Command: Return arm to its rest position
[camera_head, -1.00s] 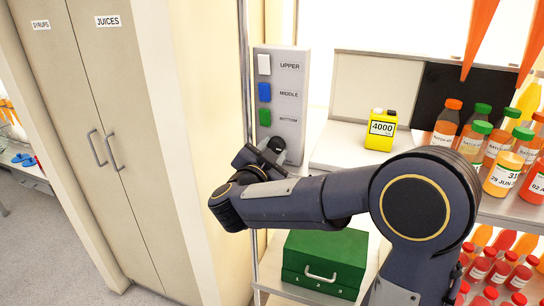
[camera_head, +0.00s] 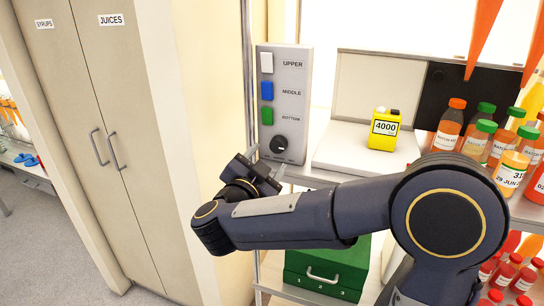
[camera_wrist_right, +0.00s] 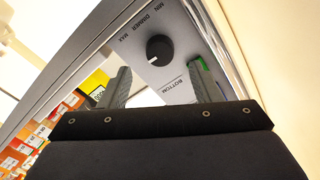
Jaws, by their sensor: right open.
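My right arm reaches in from the right in the head view. Its gripper (camera_head: 262,170) is open and empty, just below and left of the grey switch panel (camera_head: 296,96). The panel has a white, a blue (camera_head: 267,91) and a green switch, and a black dimmer knob (camera_head: 279,144) near its bottom. In the right wrist view the two fingers (camera_wrist_right: 160,88) are spread with nothing between them, and the knob (camera_wrist_right: 159,48) is beyond them, apart from the fingertips. My left gripper is not in view.
A yellow container (camera_head: 384,132) marked 4000 stands on a white surface. Several juice bottles (camera_head: 478,135) crowd the shelf at right. A green box (camera_head: 322,270) sits below my arm. Tall cabinet doors (camera_head: 105,125) stand at left, with open floor beyond.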

